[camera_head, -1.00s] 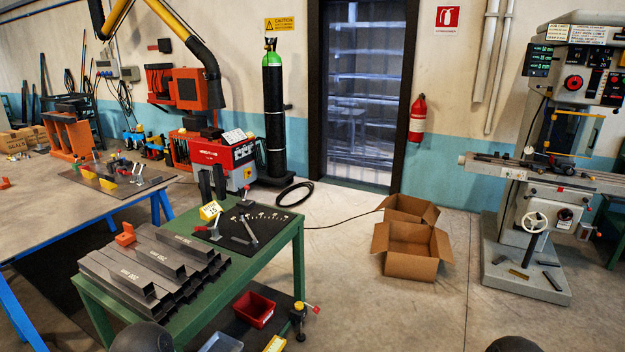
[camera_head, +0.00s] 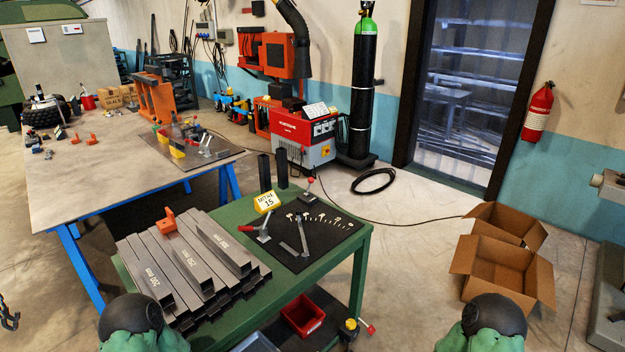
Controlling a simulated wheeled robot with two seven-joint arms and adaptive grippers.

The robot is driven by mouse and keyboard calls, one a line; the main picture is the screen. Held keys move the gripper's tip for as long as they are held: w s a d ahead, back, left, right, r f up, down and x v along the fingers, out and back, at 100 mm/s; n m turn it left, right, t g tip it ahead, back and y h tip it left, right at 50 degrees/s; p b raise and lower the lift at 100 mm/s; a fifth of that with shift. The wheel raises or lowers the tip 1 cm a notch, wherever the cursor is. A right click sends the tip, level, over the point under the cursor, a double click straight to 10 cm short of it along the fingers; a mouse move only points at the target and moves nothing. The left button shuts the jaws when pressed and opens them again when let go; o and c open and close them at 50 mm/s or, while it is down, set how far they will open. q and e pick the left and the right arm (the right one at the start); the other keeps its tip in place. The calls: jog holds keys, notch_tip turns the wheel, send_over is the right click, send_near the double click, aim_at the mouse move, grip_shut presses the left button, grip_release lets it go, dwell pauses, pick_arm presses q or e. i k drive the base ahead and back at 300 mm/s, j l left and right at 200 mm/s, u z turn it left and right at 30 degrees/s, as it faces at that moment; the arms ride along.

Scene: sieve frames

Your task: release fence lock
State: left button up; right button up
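The black angle board (camera_head: 334,221) lies on the green table, with a row of pale marks along its far side. A grey fence bar (camera_head: 294,249) lies slantwise on it. A lever with a red knob (camera_head: 310,181) stands at the board's back edge. A red-handled clamp (camera_head: 250,229) is at its left edge. I cannot tell which of these is the fence lock. A dark claw-like part at the left edge, probably my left gripper (camera_head: 8,314), is cut off and far from the board. My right gripper is not clearly visible.
Steel tubes (camera_head: 180,262) and an orange block (camera_head: 166,220) fill the table's left part. A yellow sign (camera_head: 267,201) and two dark uprights (camera_head: 273,172) stand behind the board. A red bin (camera_head: 302,316) is below. Cardboard boxes (camera_head: 500,262) lie right, with clear floor between.

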aim_at(311, 180)
jog(key=i+l, duration=0.75)
jog(key=l, duration=0.15)
jog(key=i+l+z, duration=0.1)
jog(key=i+l, duration=0.6)
jog(key=l, duration=0.25)
